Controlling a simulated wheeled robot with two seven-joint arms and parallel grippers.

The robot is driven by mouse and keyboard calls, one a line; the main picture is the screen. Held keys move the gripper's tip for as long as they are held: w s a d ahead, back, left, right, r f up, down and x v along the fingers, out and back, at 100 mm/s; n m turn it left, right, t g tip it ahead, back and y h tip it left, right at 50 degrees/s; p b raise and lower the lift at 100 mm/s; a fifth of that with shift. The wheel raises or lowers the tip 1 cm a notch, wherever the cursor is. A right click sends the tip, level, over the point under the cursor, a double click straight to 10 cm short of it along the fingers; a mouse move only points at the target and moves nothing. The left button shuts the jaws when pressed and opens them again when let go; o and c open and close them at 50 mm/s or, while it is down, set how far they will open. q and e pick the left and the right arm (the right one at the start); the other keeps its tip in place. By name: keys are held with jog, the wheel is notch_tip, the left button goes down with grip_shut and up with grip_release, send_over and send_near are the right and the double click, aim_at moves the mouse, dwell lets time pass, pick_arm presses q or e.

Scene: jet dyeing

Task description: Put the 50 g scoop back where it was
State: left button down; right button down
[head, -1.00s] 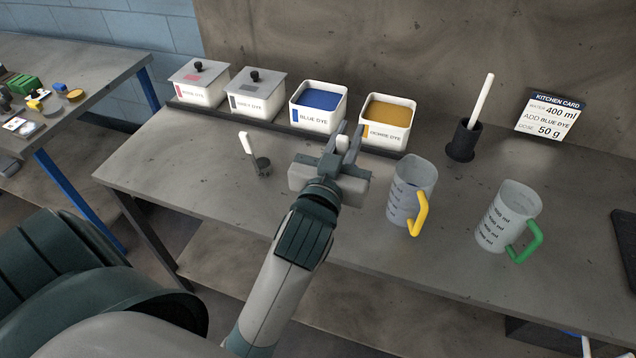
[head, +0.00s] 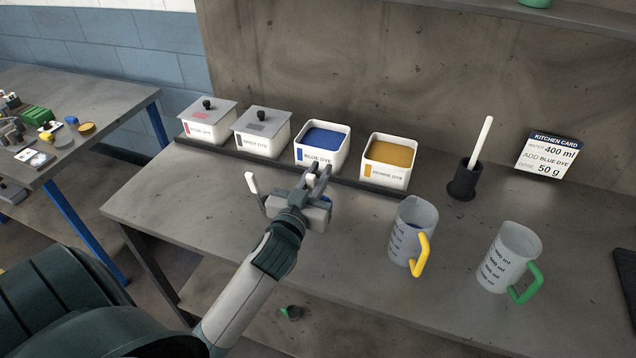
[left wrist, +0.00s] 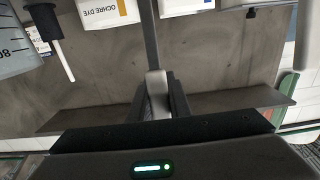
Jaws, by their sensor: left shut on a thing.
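My left gripper (head: 319,180) is shut on the pale handle of a scoop (left wrist: 157,88), above the table in front of the blue dye tub (head: 322,148). The handle shows between the fingers in the left wrist view; the scoop's cup is hidden, and no size mark can be read. A second scoop with a white handle (head: 252,187) stands on the table just left of the gripper; its cup is mostly hidden behind the gripper. My right gripper is not in view.
Two lidded tubs (head: 208,122) and the open ochre dye tub (head: 388,163) share the back rack. A dark holder with a white rod (head: 464,180), a yellow-handled jug (head: 411,235) and a green-handled jug (head: 508,258) stand right. The table's front left is clear.

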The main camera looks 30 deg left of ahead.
pick_arm(q)
jog(key=shift+a+f, duration=0.1)
jog(key=shift+f, duration=0.05)
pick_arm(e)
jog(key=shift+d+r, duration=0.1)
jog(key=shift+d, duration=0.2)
pick_arm(q)
notch_tip(320, 180, down, 4)
jog(key=shift+r+p, duration=0.25)
jog(key=shift+p, duration=0.2)
jog(key=shift+f, duration=0.15)
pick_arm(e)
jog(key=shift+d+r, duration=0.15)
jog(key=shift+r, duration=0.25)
pick_arm(q)
jog(key=shift+f, duration=0.1)
jog(key=c, duration=1.6)
grip_release()
jog(key=shift+c, duration=0.2)
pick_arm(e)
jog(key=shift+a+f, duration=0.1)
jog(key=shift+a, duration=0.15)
